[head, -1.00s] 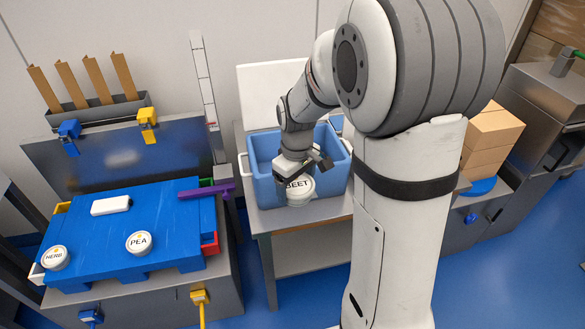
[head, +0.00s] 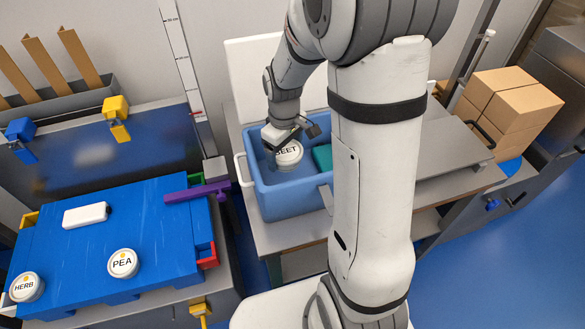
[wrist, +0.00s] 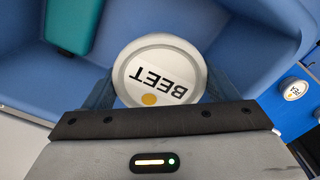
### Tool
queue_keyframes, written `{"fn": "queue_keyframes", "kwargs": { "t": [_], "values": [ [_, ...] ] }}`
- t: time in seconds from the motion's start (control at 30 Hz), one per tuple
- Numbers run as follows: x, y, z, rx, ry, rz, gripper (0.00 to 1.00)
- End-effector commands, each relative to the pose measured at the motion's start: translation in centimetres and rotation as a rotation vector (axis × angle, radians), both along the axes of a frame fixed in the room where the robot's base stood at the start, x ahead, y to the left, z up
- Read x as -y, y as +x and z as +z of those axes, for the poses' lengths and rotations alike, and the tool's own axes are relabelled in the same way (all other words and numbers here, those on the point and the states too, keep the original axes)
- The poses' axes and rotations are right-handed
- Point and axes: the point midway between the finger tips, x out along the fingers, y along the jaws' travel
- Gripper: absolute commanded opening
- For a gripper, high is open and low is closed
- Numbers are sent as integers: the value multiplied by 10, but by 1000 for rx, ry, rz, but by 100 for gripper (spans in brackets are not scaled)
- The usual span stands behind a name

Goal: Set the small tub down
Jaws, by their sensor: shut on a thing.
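The small tub is round and white, with a lid marked BEET (head: 289,156). My gripper (head: 283,141) is shut on it. In the head view they are over the open blue bin (head: 292,207), inside its rim outline. In the wrist view the BEET tub (wrist: 160,70) sits between my fingers, lid facing the camera, with the bin's blue inside behind it. I cannot tell whether the tub's underside touches the bin floor. A teal block (head: 322,157) lies in the bin beside the tub; my arm partly hides it.
A blue slatted platform (head: 150,245) at left bears the PEA tub (head: 123,263), the HERB tub (head: 26,286) and a white block (head: 86,215). A purple bar (head: 198,192) lies at its right edge. Cardboard boxes (head: 510,100) stand at right. A grey tabletop (head: 440,145) beside the bin is clear.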

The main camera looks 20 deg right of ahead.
Motion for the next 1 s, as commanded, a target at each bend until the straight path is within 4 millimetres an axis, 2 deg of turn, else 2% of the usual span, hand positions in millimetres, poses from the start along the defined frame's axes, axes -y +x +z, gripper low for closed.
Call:
{"fn": "queue_keyframes", "kwargs": {
  "t": [0.1, 0.37, 0.6, 0.97, 1.0],
  "values": [
    [0, -1, -25, -4, -1, 0, 52],
    [-1, 0, -48, -2, 0, 1, 52],
    [-1, 0, -78, -1, 0, 2, 52],
    [-1, 0, -83, 1, 1, 3, 52],
    [-1, 0, -82, 0, 0, 3, 83]
  ]
}}
